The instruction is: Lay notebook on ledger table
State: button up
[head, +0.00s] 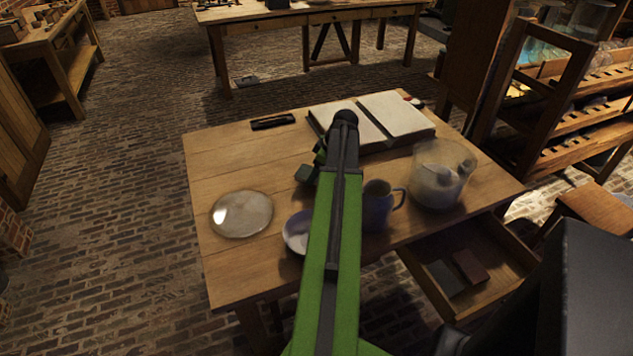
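The wooden table (225,165) in front of me bears a large open book (400,115) at its far side. An open drawer (507,262) juts out from its near right side. In the drawer lie a flat reddish-brown block or book (469,266) and a dark grey flat piece (445,279); I cannot tell if either is the notebook. My green arm reaches over the table. My gripper (307,173) shows only as a dark part left of the arm's end, mostly hidden, above the middle of the table. Its fingers cannot be made out.
A round glass disc or lid (241,214), a blue-white bowl (297,232), a blue mug (377,207) and a glass jar (440,180) stand on the table. A dark case (272,122) lies at the back. The table's left part has bare room. A rack (570,120) stands at right.

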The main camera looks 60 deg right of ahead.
notch_tip(320, 180, down, 3)
jog(key=shift+f+b, duration=0.1)
jog(key=shift+b, duration=0.85)
jog(key=shift+r, duration=0.25)
jog(key=shift+f, duration=0.25)
jog(key=o, duration=1.5)
jog(key=shift+r, duration=0.1)
jog(key=shift+c, duration=0.2)
jog(key=shift+r+p, duration=0.3)
jog(key=shift+p, duration=0.1)
jog(key=p+v, duration=1)
jog(key=v, duration=0.1)
jog(key=shift+r, duration=0.15)
jog(key=shift+s+r+p, duration=0.25)
jog(key=shift+p, duration=0.25)
jog(key=shift+f, duration=0.1)
